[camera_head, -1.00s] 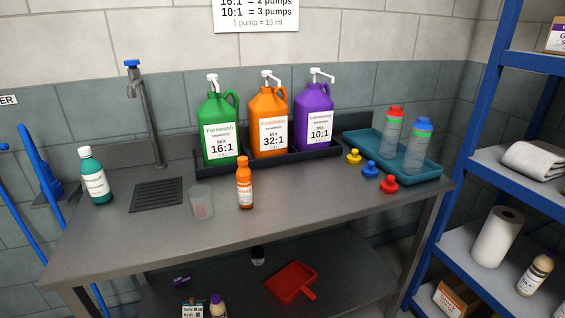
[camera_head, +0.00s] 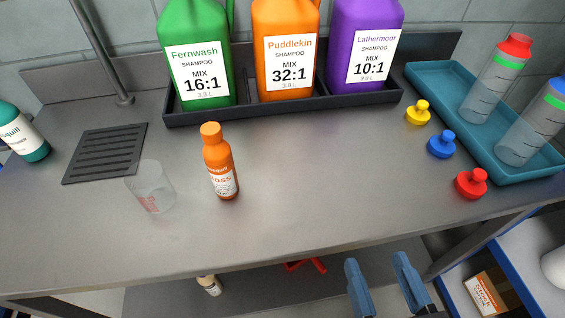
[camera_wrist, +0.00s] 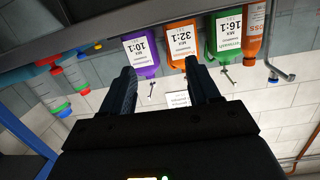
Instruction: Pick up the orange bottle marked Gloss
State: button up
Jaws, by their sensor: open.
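The orange bottle marked Gloss (camera_head: 220,163) stands upright on the grey steel table (camera_head: 310,190), left of centre in the head view. Its label is partly turned, so only the end of the name reads. It also shows at the upper right of the wrist view (camera_wrist: 255,28), where the picture is upside down. My gripper (camera_head: 378,265) is at the bottom of the head view, in front of the table's front edge, to the right of the bottle and well apart from it. In the wrist view its two fingers (camera_wrist: 164,75) are spread with nothing between them.
A clear measuring cup (camera_head: 152,188) stands just left of the bottle. Behind it a black tray (camera_head: 290,110) holds green, orange and purple shampoo jugs. Yellow, blue and red caps and a teal tray (camera_head: 440,95) are at right. The table between bottle and caps is clear.

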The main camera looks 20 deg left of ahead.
aim_at(216, 142)
jog(key=w+a+r+n+y, duration=0.1)
jog(key=a, duration=0.3)
jog(key=w+a+r+n+g+y+b, duration=0.1)
jog(key=a+y, duration=0.1)
jog(key=a, duration=0.2)
jog(key=w+a+r+n+g+y, duration=0.1)
jog(key=a+r, duration=0.1)
jog(key=a, duration=0.2)
jog(key=shift+w, duration=0.4)
jog(key=w+a+r+n+g+y, duration=0.1)
jog(key=a, duration=0.4)
jog(key=w+a+r+n+y, duration=0.1)
jog(key=a+r, duration=0.1)
jog(key=a, duration=0.3)
jog(key=w+a+r+n+g+y, duration=0.1)
jog(key=a, duration=0.3)
jog(key=shift+w+a+r+g, duration=0.2)
jog(key=shift+w+a+g, duration=0.1)
jog(key=shift+a, duration=0.1)
jog(key=shift+c, duration=0.2)
grip_shut()
